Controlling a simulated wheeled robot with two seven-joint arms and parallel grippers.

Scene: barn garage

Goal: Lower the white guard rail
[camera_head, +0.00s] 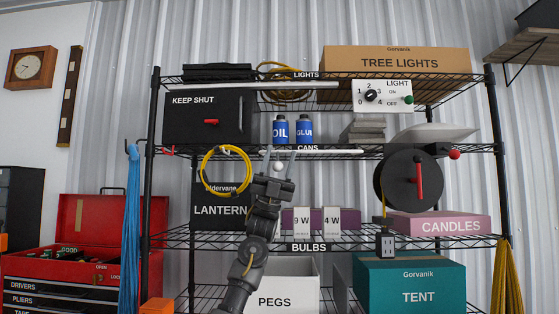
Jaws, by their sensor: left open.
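A thin white rail (335,151) runs along the front edge of the shelf marked CANS, level with the foot of the blue OIL can (280,130) and blue GLUE can (304,131). I take it for the guard rail. My left gripper (280,154) points upward in front of this shelf edge, its two fingers apart. A small pale round knob (277,166) shows between the fingers; I cannot tell whether it joins the rail or touches the gripper. The gripper hides part of the rail's left side. My right gripper is not in view.
A yellow cable coil (225,168) hangs just left of my gripper. Bulb boxes (303,222) stand below it. A black reel (408,180) with a red handle and a LIGHT panel (382,96) are at right.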

